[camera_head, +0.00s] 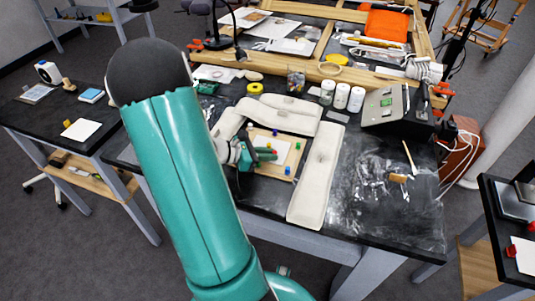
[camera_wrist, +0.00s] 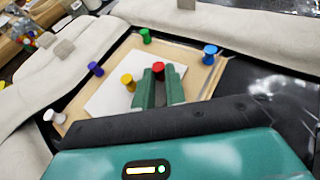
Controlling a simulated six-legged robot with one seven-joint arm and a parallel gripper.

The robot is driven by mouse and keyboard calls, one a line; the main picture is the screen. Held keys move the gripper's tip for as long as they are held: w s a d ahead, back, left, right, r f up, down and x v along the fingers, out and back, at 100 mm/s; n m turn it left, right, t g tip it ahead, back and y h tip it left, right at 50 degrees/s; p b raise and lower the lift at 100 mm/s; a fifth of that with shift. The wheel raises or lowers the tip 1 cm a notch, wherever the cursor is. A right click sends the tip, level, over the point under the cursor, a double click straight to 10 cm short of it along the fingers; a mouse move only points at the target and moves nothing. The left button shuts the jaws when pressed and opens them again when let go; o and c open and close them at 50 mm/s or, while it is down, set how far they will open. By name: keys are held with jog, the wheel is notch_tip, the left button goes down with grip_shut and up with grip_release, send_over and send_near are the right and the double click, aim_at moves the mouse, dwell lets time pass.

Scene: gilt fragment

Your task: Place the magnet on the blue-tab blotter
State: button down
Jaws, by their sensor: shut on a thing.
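My gripper (camera_wrist: 160,88) is low over a wooden board with white paper, its two green fingers close together around a red magnet (camera_wrist: 158,70). The magnet's red top shows between the fingertips; its lower part is hidden. I cannot tell whether it touches the paper. In the head view my gripper (camera_head: 266,154) is over the same board.
On the board (camera_wrist: 195,84) stand a yellow magnet (camera_wrist: 128,81), a blue one (camera_wrist: 209,53), a green one (camera_wrist: 145,35) and others. Pale padded strips (camera_head: 316,175) surround the board.

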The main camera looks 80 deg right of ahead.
jog(key=shift+f, duration=0.15)
jog(key=c, duration=1.4)
grip_release()
jog(key=shift+c, duration=0.2)
jog(key=shift+r, duration=0.2)
jog(key=v, duration=1)
jog(key=shift+w+a+r, duration=0.15)
jog(key=shift+w, duration=0.15)
jog(key=shift+w+a+r, duration=0.25)
jog(key=shift+w+a, duration=0.15)
jog(key=shift+w, duration=0.1)
